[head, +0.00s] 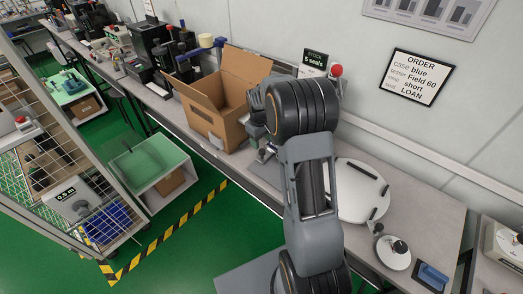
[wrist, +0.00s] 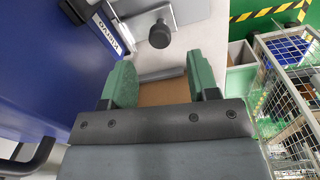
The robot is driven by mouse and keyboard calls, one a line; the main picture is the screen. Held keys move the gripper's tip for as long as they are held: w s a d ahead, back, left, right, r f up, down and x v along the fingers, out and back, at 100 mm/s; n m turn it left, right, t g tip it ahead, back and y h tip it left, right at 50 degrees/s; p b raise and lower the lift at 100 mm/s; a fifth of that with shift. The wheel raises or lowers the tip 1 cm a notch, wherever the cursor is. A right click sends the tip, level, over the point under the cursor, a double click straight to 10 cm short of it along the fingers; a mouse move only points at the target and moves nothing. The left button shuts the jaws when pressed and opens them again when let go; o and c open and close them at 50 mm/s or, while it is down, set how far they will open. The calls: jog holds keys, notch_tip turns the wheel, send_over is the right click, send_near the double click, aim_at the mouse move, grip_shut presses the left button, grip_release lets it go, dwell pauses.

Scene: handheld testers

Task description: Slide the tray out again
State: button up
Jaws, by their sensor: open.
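In the wrist view my gripper (wrist: 160,68) is open, its two green fingers apart with nothing between the tips. Just beyond the fingertips is a dark round knob (wrist: 160,35) by a grey metal plate (wrist: 185,12); I cannot tell for certain whether this is the tray. A grey bar (wrist: 160,75) and a brown surface (wrist: 160,93) show between the fingers. In the head view my arm hides most of the gripper and the device behind it. A small grey metal part (head: 262,156) shows on the bench left of my arm.
A blue housing (wrist: 50,75) stands close on the left in the wrist view. An open cardboard box (head: 215,110) is left of my arm on the bench. A white round plate with dark handles (head: 350,205) lies right. A wire cage (head: 60,190) stands across the green floor.

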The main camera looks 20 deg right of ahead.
aim_at(262, 151)
jog(key=shift+d+f, duration=0.15)
jog(key=shift+f, duration=2.8)
grip_shut()
